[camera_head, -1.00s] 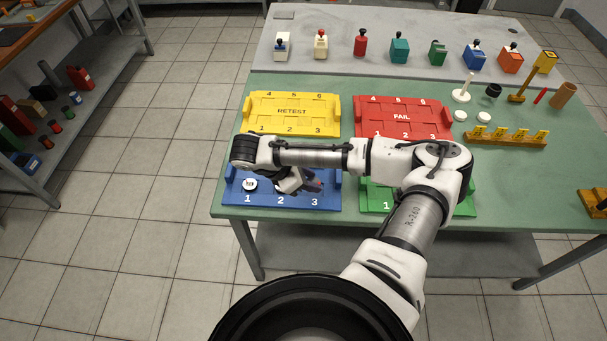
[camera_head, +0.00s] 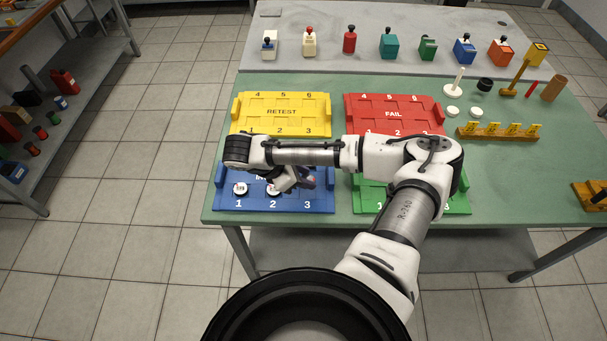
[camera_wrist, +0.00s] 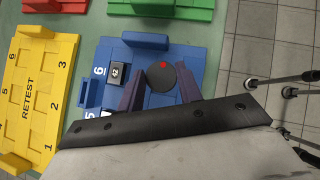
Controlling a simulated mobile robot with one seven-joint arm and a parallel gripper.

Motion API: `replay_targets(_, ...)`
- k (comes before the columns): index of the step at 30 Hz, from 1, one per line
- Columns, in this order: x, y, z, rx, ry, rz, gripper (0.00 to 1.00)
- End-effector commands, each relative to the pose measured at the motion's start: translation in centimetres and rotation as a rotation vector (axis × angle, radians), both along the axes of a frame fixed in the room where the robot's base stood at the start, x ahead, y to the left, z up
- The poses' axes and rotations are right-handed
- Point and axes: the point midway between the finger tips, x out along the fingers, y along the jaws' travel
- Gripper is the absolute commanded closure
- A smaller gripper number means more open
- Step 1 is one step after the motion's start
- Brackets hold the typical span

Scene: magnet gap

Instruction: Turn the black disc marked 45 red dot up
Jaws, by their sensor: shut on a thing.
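A black disc (camera_wrist: 161,78) with a red dot near its rim shows in the wrist view between the two fingers of my gripper (camera_wrist: 160,84). The gripper is shut on it, over the blue tray (camera_wrist: 190,58). The dot is on the face seen by the wrist camera; I cannot read any number on this disc. In the head view my gripper (camera_head: 308,180) is over the right part of the blue tray (camera_head: 325,200), and the held disc cannot be made out.
Small pieces with white labels sit at blue slots 1 (camera_head: 240,188) and 2 (camera_head: 272,189). A dark labelled piece (camera_wrist: 117,70) lies near the left finger. Yellow (camera_head: 240,118), red (camera_head: 360,108) and green (camera_head: 460,203) trays surround; my arm covers parts of them.

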Motion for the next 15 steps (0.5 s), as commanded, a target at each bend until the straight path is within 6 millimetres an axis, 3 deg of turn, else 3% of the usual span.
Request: replay_targets(15, 0.0, 0.0, -4.2, 0.001, 0.0, 0.0, 0.88)
